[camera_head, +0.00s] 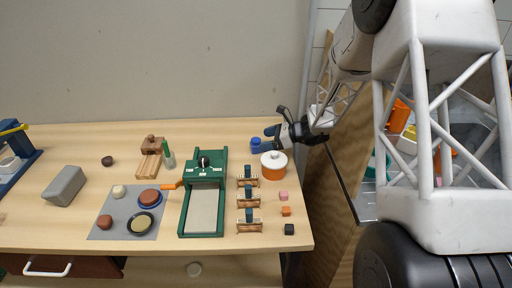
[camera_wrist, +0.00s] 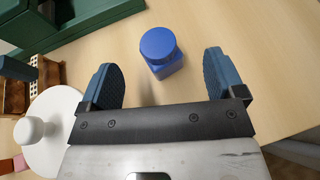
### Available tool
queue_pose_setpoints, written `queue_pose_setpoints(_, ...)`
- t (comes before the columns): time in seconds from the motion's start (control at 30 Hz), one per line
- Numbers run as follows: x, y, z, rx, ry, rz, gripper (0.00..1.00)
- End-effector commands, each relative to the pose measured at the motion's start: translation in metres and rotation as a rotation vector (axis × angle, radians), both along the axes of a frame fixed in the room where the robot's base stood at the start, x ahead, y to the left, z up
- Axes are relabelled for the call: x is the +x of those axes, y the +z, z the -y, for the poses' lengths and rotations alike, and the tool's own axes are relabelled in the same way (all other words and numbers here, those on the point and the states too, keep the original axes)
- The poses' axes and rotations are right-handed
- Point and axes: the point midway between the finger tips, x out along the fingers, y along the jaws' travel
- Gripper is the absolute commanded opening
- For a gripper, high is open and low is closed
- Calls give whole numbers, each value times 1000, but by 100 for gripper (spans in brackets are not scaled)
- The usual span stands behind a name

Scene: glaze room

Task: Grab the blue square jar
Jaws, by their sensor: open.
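The blue square jar (camera_wrist: 164,62) has a round blue lid and stands upright on the wooden table. In the wrist view it sits ahead of my gripper (camera_wrist: 166,76), roughly between the two blue fingertips and apart from both. My gripper is open and empty. In the head view the jar (camera_head: 256,144) stands near the right end of the table, just left of my gripper (camera_head: 273,138), whose fingers are partly hard to make out there.
A white and orange lidded pot (camera_head: 273,165) stands close in front of the jar. A green press (camera_head: 204,192) and small wooden stands (camera_head: 248,197) are further left and front. Small cubes (camera_head: 286,211) lie near the right edge. The table behind the jar is clear.

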Motion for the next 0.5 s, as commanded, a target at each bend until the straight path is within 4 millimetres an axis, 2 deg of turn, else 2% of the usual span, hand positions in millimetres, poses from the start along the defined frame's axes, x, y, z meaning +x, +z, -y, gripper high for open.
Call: queue_pose_setpoints(0.5,9,-19,-42,0,0,0,88)
